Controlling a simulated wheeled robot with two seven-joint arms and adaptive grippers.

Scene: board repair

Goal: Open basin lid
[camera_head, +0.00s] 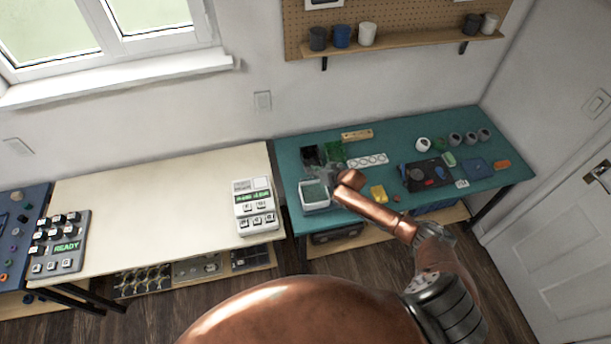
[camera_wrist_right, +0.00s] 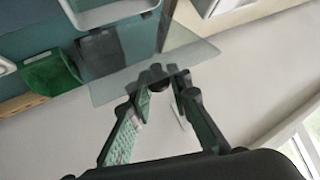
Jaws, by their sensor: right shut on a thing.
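The basin (camera_head: 315,208) is a small white-rimmed tub with a green inside, at the left end of the teal bench. Part of its white rim (camera_wrist_right: 118,13) shows at the top of the right wrist view. My right gripper (camera_head: 336,175) is at the basin's right back side. In the right wrist view, its fingers (camera_wrist_right: 165,80) are closed around a small dark part at the clear, glass-like lid (camera_wrist_right: 115,88). The lid is a thin see-through plate, seen at a slant and apart from the rim in that view. My left gripper is out of view.
The teal bench (camera_head: 290,160) also holds a dark box (camera_head: 311,155), a green bin (camera_wrist_right: 50,72), a white strip with round holes (camera_head: 368,160), a yellow block (camera_head: 378,193) and a dark tray (camera_head: 428,175). A white keypad device (camera_head: 255,207) stands on the pale table to the left.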

